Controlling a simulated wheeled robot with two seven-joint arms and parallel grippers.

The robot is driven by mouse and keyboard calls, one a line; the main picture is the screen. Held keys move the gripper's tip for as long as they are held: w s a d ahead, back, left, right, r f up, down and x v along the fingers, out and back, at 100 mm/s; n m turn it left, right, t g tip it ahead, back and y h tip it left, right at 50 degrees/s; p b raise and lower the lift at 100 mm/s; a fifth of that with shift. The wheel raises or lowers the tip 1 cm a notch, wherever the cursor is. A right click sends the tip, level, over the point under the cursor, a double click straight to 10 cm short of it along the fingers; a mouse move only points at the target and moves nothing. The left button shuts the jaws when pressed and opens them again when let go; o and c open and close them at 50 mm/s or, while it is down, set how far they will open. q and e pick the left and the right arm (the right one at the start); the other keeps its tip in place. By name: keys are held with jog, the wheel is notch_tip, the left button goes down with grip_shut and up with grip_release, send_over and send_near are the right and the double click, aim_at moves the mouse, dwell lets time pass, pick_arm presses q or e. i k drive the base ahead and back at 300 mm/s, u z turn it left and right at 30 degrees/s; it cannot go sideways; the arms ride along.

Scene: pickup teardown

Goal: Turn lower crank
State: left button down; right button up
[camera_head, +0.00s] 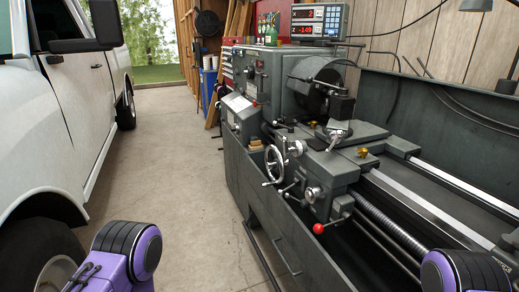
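A grey metal lathe stands to the right. On its carriage front is a large spoked handwheel (274,165) with a small handle at its lower left. A smaller crank (296,148) sits just right of and above it. Lower on the apron is a round metal knob (312,194) with a short lever to its left. Below it is a lever with a red ball (318,229). I cannot tell for sure which of these is the lower crank. Purple and black parts of my arms show at the bottom left and bottom right; neither gripper is in view, and nothing visible touches the cranks.
A white pickup (71,105) stands along the left with its mirror (105,22) sticking out. Bare concrete floor (176,165) lies between truck and lathe. The lathe's chip tray front (262,212) juts out below the controls. A digital readout (320,21) stands behind the headstock.

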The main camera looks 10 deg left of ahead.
aim_at(296, 148)
jog(key=u, duration=0.6)
jog(key=i, duration=0.75)
jog(key=u, duration=0.9)
jog(key=i, duration=0.85)
jog(key=z, duration=0.65)
jog(key=i, duration=1)
jog(key=z, duration=0.85)
